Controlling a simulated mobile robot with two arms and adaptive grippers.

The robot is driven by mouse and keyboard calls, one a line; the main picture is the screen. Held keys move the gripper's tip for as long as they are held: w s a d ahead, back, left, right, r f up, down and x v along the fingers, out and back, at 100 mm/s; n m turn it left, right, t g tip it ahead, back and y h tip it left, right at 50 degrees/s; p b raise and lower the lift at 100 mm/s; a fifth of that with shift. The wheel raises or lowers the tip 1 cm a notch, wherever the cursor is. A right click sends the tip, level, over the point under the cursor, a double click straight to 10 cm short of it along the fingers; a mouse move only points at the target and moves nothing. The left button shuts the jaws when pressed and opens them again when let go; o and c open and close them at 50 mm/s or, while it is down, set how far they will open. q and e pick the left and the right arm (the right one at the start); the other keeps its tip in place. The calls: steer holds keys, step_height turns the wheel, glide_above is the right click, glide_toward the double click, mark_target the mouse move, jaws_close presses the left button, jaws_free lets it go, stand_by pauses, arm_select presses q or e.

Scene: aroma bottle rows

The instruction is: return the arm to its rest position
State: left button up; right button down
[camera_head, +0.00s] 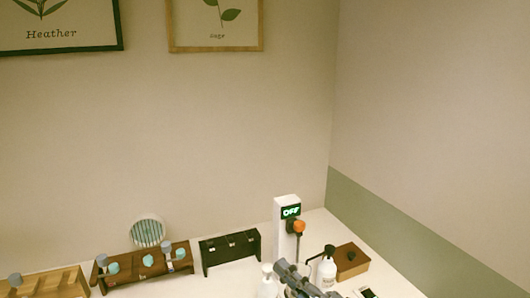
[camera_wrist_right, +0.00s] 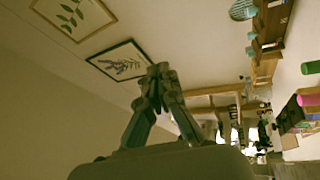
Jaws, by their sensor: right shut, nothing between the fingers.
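My right gripper (camera_head: 284,268) shows at the bottom of the head view, partly cut off by the frame edge, in front of a white pump bottle (camera_head: 327,268). In the right wrist view its fingers (camera_wrist_right: 159,72) meet at the tips, shut and empty, with wall and pictures behind them. My left gripper is in neither view. The brown bottle rack (camera_head: 180,256) with several grey and teal capped bottles stands left of the gripper on the white table (camera_head: 230,279).
A black rack (camera_head: 230,250) stands right of the brown one. A white post with an OFF display (camera_head: 289,207) and orange knob (camera_head: 299,226) rises behind the gripper. A brown box (camera_head: 348,261) sits to the right. A lighter wooden rack (camera_head: 50,284) is at far left.

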steer(key=d+f+m+t+h, duration=0.4)
steer(key=d+m+h, duration=0.45)
steer(key=m, duration=0.35)
steer(key=s+d+f+m+g+h, duration=0.3)
steer(key=d+f+m+g, duration=0.1)
steer(key=f, duration=0.3)
steer(key=s+d+f+m+g+h, duration=0.3)
steer(key=s+d+f+m+h, duration=0.1)
steer(key=f, duration=0.2)
steer(key=s+f+m+g+y, duration=0.15)
steer(key=s+f+g, duration=0.3)
steer(key=s, duration=0.45)
steer(key=s+f+m+g, duration=0.2)
steer(key=s+f+g, duration=0.25)
steer(key=s, duration=0.45)
step_height(320, 180, down, 30)
steer(key=s+g+b, duration=0.1)
steer(key=s+b, duration=0.1)
steer(key=s+d+f+g+b, duration=0.1)
steer(key=s+d+f+b, duration=0.1)
steer(key=s+f, duration=1.5)
steer(key=shift+d+f+n+g+h, duration=0.15)
steer(key=shift+d+n+g+h, duration=0.15)
steer(key=shift+d+n, duration=0.1)
